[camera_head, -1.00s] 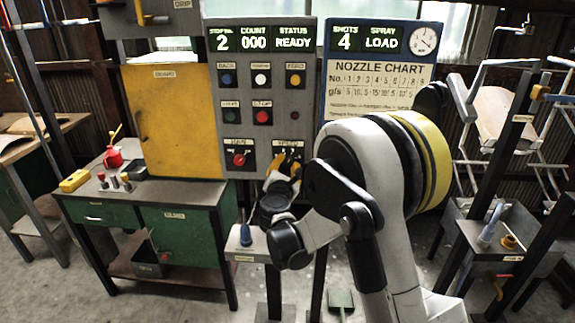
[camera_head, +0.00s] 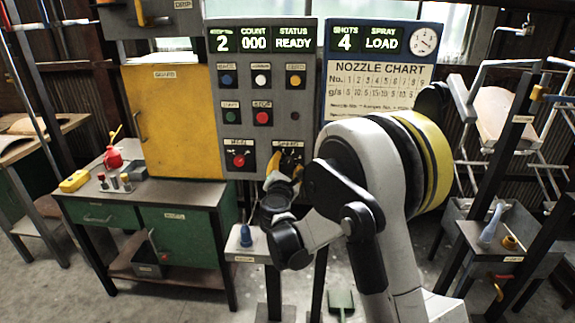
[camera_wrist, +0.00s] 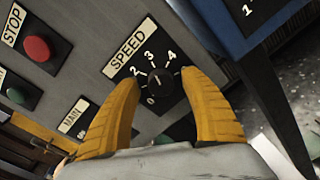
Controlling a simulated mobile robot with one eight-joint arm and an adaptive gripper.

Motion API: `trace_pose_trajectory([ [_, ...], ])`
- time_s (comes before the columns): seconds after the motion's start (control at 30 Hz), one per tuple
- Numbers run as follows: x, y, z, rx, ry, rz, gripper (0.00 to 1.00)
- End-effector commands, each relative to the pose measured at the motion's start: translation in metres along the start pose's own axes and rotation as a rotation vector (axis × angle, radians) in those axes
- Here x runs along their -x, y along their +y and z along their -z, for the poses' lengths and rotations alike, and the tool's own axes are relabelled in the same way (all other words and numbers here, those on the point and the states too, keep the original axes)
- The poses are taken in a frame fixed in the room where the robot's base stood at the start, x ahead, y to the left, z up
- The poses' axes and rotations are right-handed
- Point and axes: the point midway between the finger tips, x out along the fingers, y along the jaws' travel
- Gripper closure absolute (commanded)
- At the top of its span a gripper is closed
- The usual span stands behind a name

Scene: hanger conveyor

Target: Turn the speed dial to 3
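The speed dial (camera_wrist: 166,86) is a round black knob under the SPEED label on the grey control panel. Numbers including 0, 2, 3 and 4 show around it in the wrist view; its exact pointer setting is too small to read surely. My gripper (camera_wrist: 160,82) has its two yellow fingers on either side of the knob. A small gap shows at the left finger, and the right finger is very near or touching the knob. In the head view my gripper (camera_head: 285,166) is at the panel's lower right and largely covers the dial.
The control panel (camera_head: 246,130) also carries a red main knob (camera_head: 239,160), a red stop button (camera_head: 263,117) and several other buttons. A blue nozzle chart board (camera_head: 325,60) stands to the right. A yellow guard (camera_head: 165,120) and a green bench (camera_head: 185,238) are left.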

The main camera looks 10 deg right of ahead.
Motion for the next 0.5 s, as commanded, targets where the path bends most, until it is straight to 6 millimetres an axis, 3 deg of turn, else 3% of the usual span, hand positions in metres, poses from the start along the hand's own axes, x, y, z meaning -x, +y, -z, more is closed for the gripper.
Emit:
trace_pose_trajectory([
  [0.23,0.019,0.001,0.000,0.000,0.001,-0.002,0.47],
  [0.5,0.079,0.001,0.001,0.000,0.001,-0.003,0.47],
])
